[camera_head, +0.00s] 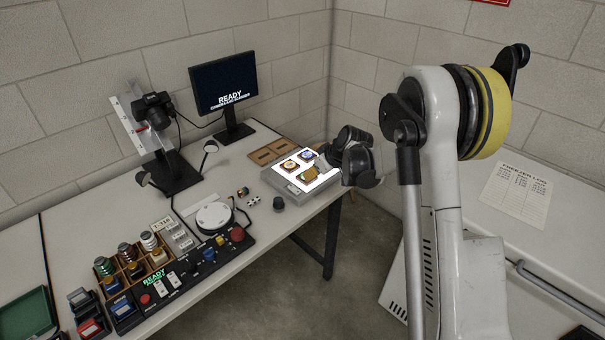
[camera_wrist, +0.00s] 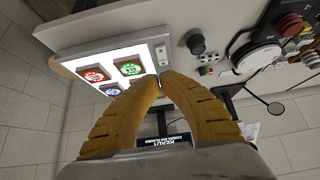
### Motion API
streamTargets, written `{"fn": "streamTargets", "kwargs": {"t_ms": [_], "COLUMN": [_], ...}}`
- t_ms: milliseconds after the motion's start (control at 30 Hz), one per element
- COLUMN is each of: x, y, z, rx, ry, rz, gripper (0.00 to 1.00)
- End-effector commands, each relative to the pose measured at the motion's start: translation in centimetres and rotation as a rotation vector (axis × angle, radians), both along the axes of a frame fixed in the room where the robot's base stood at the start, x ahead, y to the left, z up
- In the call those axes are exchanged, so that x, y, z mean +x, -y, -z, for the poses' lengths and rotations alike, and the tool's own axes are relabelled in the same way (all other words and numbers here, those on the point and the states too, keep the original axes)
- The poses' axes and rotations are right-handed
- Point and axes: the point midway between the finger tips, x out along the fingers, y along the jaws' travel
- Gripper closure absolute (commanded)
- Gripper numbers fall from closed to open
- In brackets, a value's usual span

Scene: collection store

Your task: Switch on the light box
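The light box (camera_head: 279,184) stands at the far right end of the bench, and its top panel glows bright white. Several small pieces lie on the lit panel. In the wrist view the light box (camera_wrist: 122,45) is also lit, with red, green and blue round faces on the pieces. A small switch plate (camera_wrist: 162,56) sits on the box's edge strip. My gripper (camera_wrist: 161,78) has its two ribbed tan fingers together at the tips, empty, close to that plate. I cannot tell whether they touch it. In the head view my gripper (camera_head: 322,165) is at the box's right side, partly hidden by the wrist.
A monitor (camera_head: 224,84), a camera stand (camera_head: 168,172) and a button panel (camera_head: 190,271) occupy the bench. A white cabinet with a paper sheet (camera_head: 517,190) stands at right.

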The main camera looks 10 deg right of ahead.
Motion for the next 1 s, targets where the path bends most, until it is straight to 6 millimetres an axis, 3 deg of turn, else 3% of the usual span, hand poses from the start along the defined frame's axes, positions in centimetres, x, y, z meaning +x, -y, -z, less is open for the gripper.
{"fn": "streamTargets", "kwargs": {"t_ms": [200,767,867,1000], "x": [-1.6,-1.9,-2.7,-5.8], "y": [1.0,1.0,0.7,-0.2], "z": [-1.5,-1.7,-3.1,-7.7], "rx": [0.0,-0.001,-0.001,-0.007], "ry": [0.0,-0.001,-0.006,-0.025], "rz": [0.0,0.001,0.016,0.068], "gripper": [1.0,1.0,1.0,1.0]}}
